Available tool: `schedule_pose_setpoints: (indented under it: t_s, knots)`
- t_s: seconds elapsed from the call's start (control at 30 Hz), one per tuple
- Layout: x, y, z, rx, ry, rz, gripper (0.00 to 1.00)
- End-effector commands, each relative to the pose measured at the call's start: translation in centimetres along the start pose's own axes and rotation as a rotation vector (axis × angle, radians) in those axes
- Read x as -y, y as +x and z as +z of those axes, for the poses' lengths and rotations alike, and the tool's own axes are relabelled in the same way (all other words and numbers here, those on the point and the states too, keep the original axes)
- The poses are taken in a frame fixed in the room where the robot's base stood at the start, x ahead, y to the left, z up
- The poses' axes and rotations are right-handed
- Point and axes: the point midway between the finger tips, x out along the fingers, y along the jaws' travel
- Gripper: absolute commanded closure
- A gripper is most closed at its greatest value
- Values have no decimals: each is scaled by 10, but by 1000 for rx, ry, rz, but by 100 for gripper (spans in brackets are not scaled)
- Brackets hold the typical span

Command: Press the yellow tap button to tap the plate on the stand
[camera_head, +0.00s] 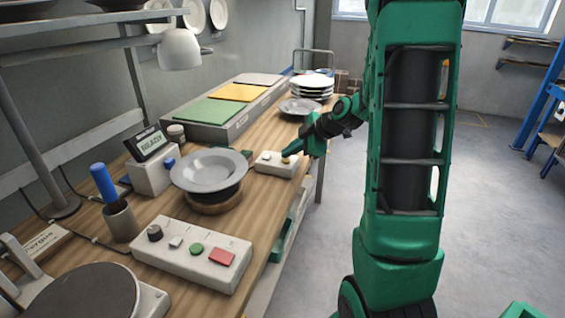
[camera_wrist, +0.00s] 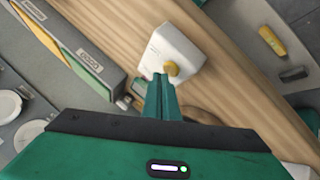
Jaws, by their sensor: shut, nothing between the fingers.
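The yellow tap button (camera_head: 285,160) is on a small white box (camera_head: 270,166) on the wooden bench, right of the plate. In the wrist view the yellow button (camera_wrist: 171,68) is on the white box (camera_wrist: 178,46), just beyond my fingertips. My green gripper (camera_head: 292,151) is shut and empty, its tips at the yellow button; I cannot tell whether they touch it. My gripper also shows in the wrist view (camera_wrist: 161,82). The grey plate (camera_head: 209,170) lies on a round stand with a wooden base (camera_head: 214,207), left of the box.
A white control box (camera_head: 190,256) with red and green buttons is at the front. A "READY" display (camera_head: 151,143) stands behind the plate. Stacked plates (camera_head: 312,84) and a tray with green and yellow panels (camera_head: 220,108) are farther back. Open floor (camera_head: 490,190) lies right.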

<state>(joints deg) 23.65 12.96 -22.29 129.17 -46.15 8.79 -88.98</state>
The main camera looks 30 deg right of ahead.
Motion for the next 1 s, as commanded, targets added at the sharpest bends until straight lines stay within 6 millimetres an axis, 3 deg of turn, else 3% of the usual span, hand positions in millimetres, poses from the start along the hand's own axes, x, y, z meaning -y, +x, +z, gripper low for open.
schedule_pose_setpoints:
  t_s: [1.0]
  knots:
    - [5,7,5,0,1,-1,100]
